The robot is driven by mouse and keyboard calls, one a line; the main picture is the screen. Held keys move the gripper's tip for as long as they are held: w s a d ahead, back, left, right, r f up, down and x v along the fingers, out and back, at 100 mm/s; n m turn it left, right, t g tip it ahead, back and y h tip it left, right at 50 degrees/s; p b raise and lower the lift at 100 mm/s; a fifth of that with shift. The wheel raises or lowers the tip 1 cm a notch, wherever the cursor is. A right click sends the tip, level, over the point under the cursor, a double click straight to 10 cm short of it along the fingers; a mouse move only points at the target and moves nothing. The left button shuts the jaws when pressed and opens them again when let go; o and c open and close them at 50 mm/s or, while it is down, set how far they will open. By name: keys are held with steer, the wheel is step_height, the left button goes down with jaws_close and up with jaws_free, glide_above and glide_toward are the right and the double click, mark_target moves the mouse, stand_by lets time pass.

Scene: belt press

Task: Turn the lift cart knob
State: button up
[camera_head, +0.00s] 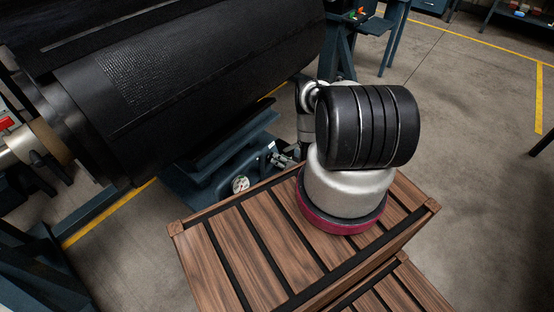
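The dark blue lift cart (207,172) stands low on the floor under a big black roll. A round white-faced gauge (240,184) sits at its near end. Small metal fittings (281,158) show to the right of the gauge. The knob may be among them, but it is too small and too covered to tell. My arm stands in front on the right and hides much of this area. Its far end drops behind the large black link, close to the fittings. The fingers of my gripper cannot be made out, nor whether they touch anything.
The large black roll (190,65) fills the upper left, above the cart. A metal shaft (22,145) sticks out of its left end. Blue benches (395,35) stand at the back.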

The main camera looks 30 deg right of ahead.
steer(key=v, duration=0.9)
steer(key=shift+s, duration=0.25)
steer(key=shift+d+r, duration=0.1)
